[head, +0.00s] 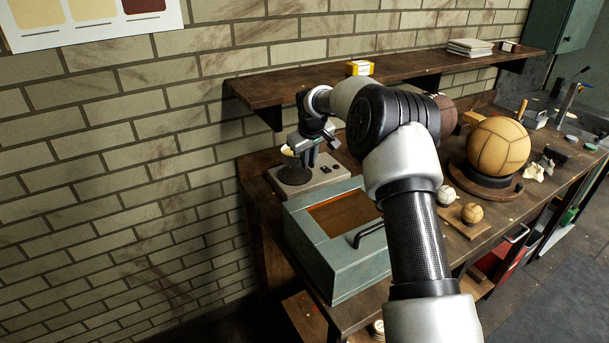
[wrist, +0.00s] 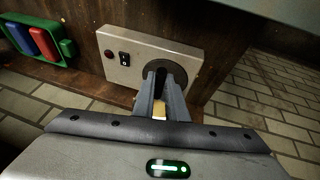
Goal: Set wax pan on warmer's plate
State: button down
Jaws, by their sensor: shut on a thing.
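The warmer (head: 322,178) is a pale grey box with a dark round plate (head: 294,177) on its left part in the head view. In the wrist view the warmer (wrist: 125,68) shows a red lamp, a black switch and the dark plate (wrist: 182,72) beyond my fingers. My gripper (head: 309,156) is shut on the wax pan (head: 288,151), whose cream-coloured contents show just left of the fingers, over the plate. Any gap between pan and plate is hard to judge. In the wrist view my gripper (wrist: 163,75) hides most of the pan; a small yellowish patch shows between the fingers.
A teal box (head: 335,257) with a black handle stands in front of the warmer. A shelf (head: 300,86) runs above it along the brick wall. A large tan ball (head: 497,147) and smaller balls are to the right. A green rack (wrist: 40,38) shows in the wrist view.

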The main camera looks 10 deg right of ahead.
jog(key=shift+f, duration=2.8)
jog(key=shift+f, duration=0.15)
jog(key=c, duration=1.8)
grip_release()
jog(key=shift+o, duration=0.2)
